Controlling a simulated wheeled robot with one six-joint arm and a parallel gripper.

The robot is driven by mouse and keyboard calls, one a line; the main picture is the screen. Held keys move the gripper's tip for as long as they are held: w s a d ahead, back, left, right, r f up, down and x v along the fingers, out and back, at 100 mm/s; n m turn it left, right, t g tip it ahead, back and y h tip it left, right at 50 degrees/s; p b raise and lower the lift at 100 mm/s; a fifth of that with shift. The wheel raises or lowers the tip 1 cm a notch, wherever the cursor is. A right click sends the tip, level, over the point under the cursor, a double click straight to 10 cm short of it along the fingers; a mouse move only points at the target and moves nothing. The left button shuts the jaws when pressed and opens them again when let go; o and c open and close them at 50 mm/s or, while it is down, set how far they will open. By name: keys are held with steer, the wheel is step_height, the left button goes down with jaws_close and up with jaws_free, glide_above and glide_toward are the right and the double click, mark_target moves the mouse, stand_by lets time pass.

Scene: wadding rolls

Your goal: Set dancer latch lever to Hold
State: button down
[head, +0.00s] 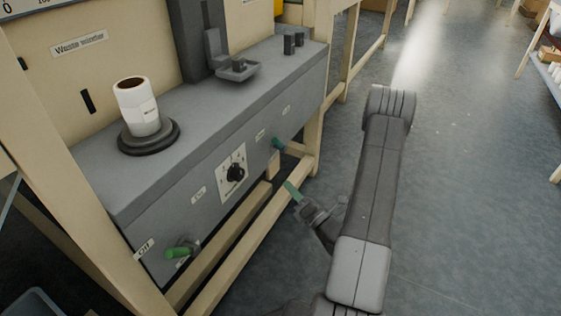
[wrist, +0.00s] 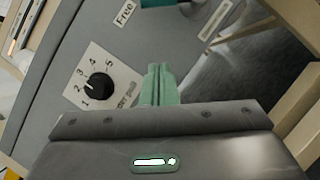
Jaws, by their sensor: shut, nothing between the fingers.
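A teal lever (head: 278,144) sticks out of the front of the grey cabinet, near its right end. It also shows at the top edge of the wrist view (wrist: 160,3), partly cut off, beside a label that reads "Free" (wrist: 124,12). A second label (wrist: 214,20) lies on its other side; I cannot read it. My gripper (head: 290,187) has green fingers, is shut and empty, and hangs in front of the cabinet, below the lever and apart from it. The fingers also show in the wrist view (wrist: 158,72).
A black dial (head: 235,174) on a white numbered plate sits left of the lever. A green handle (head: 180,252) sticks out at the cabinet's left end. A white roll (head: 138,108) stands on top. Beige frame posts (head: 314,125) flank the cabinet. The floor right of my arm is clear.

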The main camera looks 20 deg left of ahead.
mark_target(277, 144)
steer(key=b+x, duration=0.1)
steer(key=x, duration=0.8)
steer(key=shift+b, duration=0.4)
steer(key=shift+w+r+b, duration=0.35)
steer(key=shift+w+r, duration=0.6)
steer(key=shift+w, duration=0.25)
steer(key=shift+w+d+r, duration=0.15)
steer(key=shift+w+r, duration=0.3)
steer(key=shift+w, duration=0.05)
steer(key=shift+r+m+p, duration=0.25)
steer(key=shift+m+p, duration=0.15)
steer(key=shift+p, duration=0.2)
